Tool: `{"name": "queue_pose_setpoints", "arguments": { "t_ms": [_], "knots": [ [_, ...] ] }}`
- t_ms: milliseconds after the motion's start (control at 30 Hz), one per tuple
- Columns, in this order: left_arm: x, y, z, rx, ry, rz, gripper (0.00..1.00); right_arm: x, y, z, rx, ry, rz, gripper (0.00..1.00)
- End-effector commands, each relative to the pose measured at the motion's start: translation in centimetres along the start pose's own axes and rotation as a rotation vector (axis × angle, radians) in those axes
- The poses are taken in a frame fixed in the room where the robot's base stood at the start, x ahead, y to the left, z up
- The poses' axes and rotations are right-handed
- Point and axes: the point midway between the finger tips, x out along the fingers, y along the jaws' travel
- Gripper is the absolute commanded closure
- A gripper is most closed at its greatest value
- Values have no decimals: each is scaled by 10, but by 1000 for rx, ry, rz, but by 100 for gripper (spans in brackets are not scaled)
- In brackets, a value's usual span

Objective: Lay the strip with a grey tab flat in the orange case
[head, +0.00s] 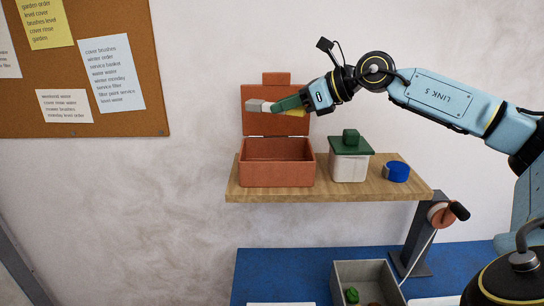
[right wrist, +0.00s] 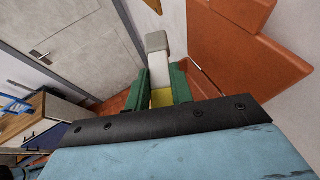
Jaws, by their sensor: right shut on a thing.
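My right gripper (head: 280,105) has green fingers and is shut on the strip, level above the orange case (head: 277,174) and in front of its raised lid (head: 262,127). The strip's grey tab (head: 254,105) sticks out to the left, clear of the case. In the right wrist view the pale strip (right wrist: 158,67) runs out from between the green fingers (right wrist: 160,86) to the grey tab (right wrist: 155,41). A yellow patch shows between the fingers. The case is open on the shelf; its floor is mostly hidden. My left gripper is not in view.
The wooden shelf (head: 330,192) also holds a white tin with a green lid (head: 349,160) and a blue round tin (head: 396,171), right of the case. Below are a blue surface (head: 290,265) and a grey bin (head: 365,270) with small items. A corkboard (head: 90,70) hangs at left.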

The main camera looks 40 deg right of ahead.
Motion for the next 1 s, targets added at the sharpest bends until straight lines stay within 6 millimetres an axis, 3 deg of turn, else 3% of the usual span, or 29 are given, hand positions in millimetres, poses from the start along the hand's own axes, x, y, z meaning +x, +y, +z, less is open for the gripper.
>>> {"name": "queue_pose_setpoints", "arguments": {
  "t_ms": [200,600,1000],
  "knots": [
    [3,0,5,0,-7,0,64,15,-2,-38,6,8,-5,99],
    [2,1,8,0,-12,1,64,35,-1,-81,3,4,-4,99],
    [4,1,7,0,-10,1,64,39,-1,-90,1,2,-5,99]
  ]
}}
